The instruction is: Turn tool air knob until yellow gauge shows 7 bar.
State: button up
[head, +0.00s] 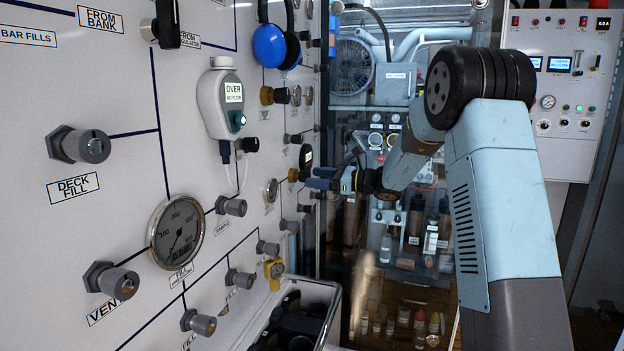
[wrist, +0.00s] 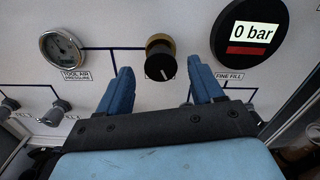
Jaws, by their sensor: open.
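A black knob with a brass collar (wrist: 160,62) sits on the white panel in the wrist view, its white mark toward the lower right. Its label is mostly covered. In the head view its brass collar (head: 293,175) shows beside my gripper (head: 322,182). My gripper (wrist: 161,74) is open, with blue fingers on either side of the knob's lower part in the picture; I cannot tell whether they touch it. A round gauge labelled TOOL AIR PRESSURE (wrist: 63,48) is left of the knob.
A round black display (wrist: 246,36) reads 0 bar, right of the knob above a FINE FILL label. Small metal valve knobs (wrist: 52,116) stick out below. In the head view, an open bin (head: 335,305) stands below the panel.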

jog(key=v, duration=1.1)
jog(key=shift+s+d+f, duration=0.1)
dwell(2.2)
